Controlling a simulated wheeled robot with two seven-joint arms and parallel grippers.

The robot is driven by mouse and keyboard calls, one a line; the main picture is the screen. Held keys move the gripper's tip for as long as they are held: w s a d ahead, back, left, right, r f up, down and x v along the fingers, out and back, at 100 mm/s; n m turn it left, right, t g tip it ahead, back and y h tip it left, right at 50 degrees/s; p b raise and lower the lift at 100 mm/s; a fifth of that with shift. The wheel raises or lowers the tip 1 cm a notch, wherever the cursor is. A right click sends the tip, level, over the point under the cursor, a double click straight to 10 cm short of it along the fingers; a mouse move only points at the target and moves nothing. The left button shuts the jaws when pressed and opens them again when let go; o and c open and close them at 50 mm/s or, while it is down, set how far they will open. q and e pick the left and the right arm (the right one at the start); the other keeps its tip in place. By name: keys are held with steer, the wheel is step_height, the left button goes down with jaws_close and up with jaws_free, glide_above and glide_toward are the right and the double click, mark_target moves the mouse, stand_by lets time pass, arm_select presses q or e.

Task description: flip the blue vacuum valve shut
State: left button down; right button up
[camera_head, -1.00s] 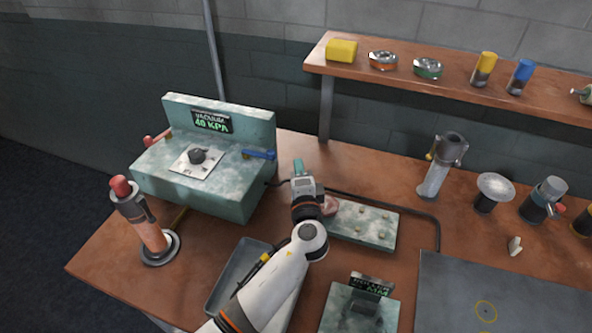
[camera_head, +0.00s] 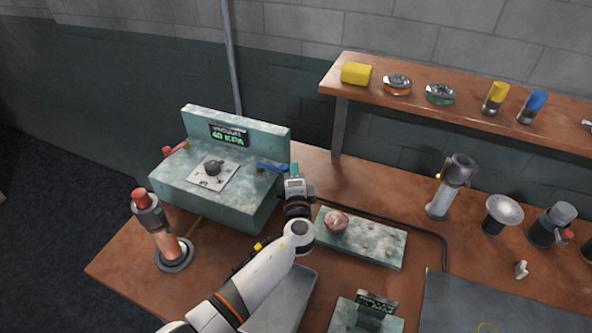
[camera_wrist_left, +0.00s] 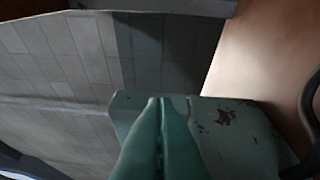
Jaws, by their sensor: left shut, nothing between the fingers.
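The blue vacuum valve lever (camera_head: 271,168) is on the right side of the top of the green vacuum box (camera_head: 210,190), lying roughly across it. My left gripper (camera_head: 294,169) is beside the box's right end, with its teal fingertips close to the lever's right end. I cannot tell whether they touch. In the left wrist view the teal fingers (camera_wrist_left: 163,102) are shut together with nothing between them, in front of a chipped green surface. The blue lever does not show in that view. My right gripper is not in view.
A red lever (camera_head: 175,149) and a dark knob (camera_head: 213,168) are on the same box. A burner-like stand (camera_head: 163,235) is front left. A green plate (camera_head: 375,240) with a pinkish lump (camera_head: 336,222) lies right of my wrist. The shelf (camera_head: 450,106) runs behind.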

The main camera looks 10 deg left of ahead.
arm_select(q)
steer(key=shift+s+a, duration=0.1)
steer(key=shift+s, duration=0.05)
steer(key=shift+s+m+h, duration=0.2)
steer(key=shift+m+h, duration=0.1)
steer(key=shift+h, duration=0.4)
steer(key=shift+s+a+m+t+h, duration=0.15)
steer(key=shift+s+m+h, duration=0.25)
steer(key=shift+h, duration=0.3)
steer(key=shift+s+a+m+t+h, duration=0.15)
steer(key=shift+s+m+h, duration=0.15)
steer(key=shift+m+h, duration=0.3)
steer(key=s+m+h, duration=0.1)
steer(key=a+m+h+b, duration=0.1)
steer(key=h, duration=0.1)
steer(key=shift+s, duration=0.4)
steer(key=shift+s+a+r, duration=0.1)
steer(key=shift+s+a, duration=0.15)
steer(key=shift+a, duration=0.1)
